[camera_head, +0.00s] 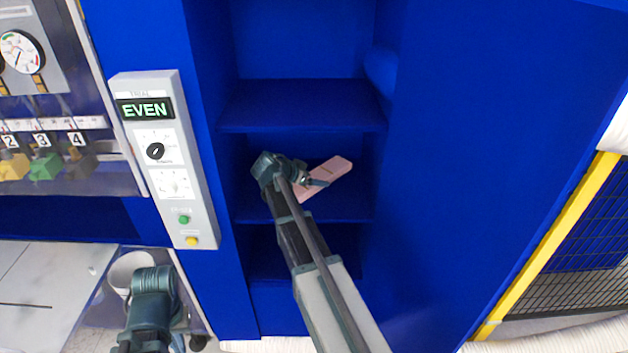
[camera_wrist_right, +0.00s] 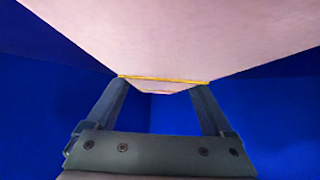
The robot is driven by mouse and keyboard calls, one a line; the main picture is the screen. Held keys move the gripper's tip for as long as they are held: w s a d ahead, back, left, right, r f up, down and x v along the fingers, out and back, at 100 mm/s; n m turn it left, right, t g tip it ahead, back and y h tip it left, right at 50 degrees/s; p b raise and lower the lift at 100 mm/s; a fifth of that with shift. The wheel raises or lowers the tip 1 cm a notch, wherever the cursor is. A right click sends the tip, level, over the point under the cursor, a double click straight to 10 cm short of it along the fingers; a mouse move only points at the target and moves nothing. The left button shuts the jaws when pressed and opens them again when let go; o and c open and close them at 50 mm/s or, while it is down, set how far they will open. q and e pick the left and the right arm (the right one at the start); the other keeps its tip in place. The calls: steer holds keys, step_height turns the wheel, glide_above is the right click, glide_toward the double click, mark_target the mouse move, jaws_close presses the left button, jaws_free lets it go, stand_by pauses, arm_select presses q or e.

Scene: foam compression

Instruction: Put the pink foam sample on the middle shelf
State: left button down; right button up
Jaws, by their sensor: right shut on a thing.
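The pink foam sample (camera_head: 337,168) is a flat, pale pink slab inside the middle compartment of the blue shelf unit (camera_head: 345,213). My right gripper (camera_head: 318,181) is shut on it, with the arm reaching in from below. In the right wrist view the foam (camera_wrist_right: 180,40) fills the top of the picture, and the right gripper's fingers (camera_wrist_right: 162,84) meet its near edge. Whether the foam touches the shelf board is hard to tell. My left gripper (camera_head: 170,325) is at the lower left, away from the shelves; its fingers are not clear.
A grey control box (camera_head: 165,160) reading EVEN stands left of the shelves. A gauge panel (camera_head: 60,100) with coloured knobs is further left. Blue side walls bound the compartment closely. A white bin (camera_head: 128,270) is near my left arm. A yellow-framed mesh (camera_head: 570,250) is at right.

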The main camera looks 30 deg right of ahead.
steer(key=o, duration=1)
steer(key=shift+f, duration=0.15)
steer(key=shift+o, duration=0.2)
steer(key=shift+r+p, duration=0.35)
steer(key=shift+r, duration=0.05)
steer(key=p+v, duration=0.6)
steer(key=v, duration=0.4)
steer(key=shift+s+a+r, duration=0.1)
steer(key=shift+a+r, duration=0.1)
steer(key=shift+s+a+r+p, duration=0.1)
steer(key=shift+a+r+p, duration=0.15)
steer(key=shift+a+p, duration=0.25)
steer(key=shift+a+f, duration=0.1)
